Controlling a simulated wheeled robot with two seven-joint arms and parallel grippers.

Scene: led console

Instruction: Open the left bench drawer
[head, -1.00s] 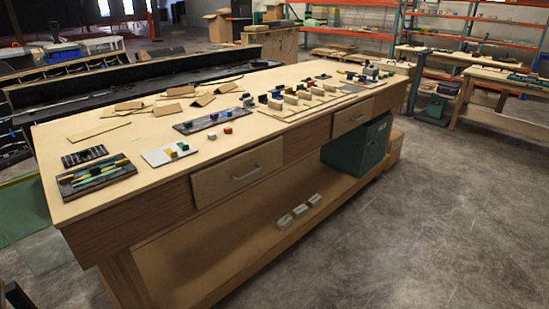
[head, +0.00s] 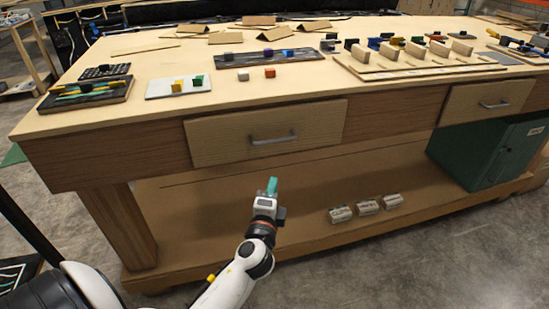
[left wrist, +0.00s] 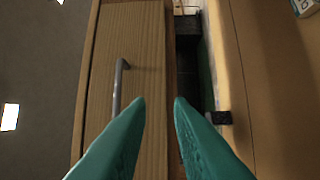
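The left bench drawer (head: 225,145) has a light wood front with a grey bar handle (head: 274,138), and looks shut in the bench. My left gripper (head: 271,186) is in front of the bench, below the handle in the head view, apart from it. In the left wrist view the drawer front (left wrist: 142,50) is turned on its side, with the handle (left wrist: 118,85) left of the teal fingertips. Those fingers (left wrist: 159,101) are open, with nothing between them. My right gripper is in neither view.
The bench top (head: 120,120) carries trays, blocks and wooden parts. Below is a lower shelf (head: 200,215) with small white boxes (head: 367,208) and a green cabinet (head: 490,155). A second drawer (head: 487,104) is at right. The space before the left drawer is clear.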

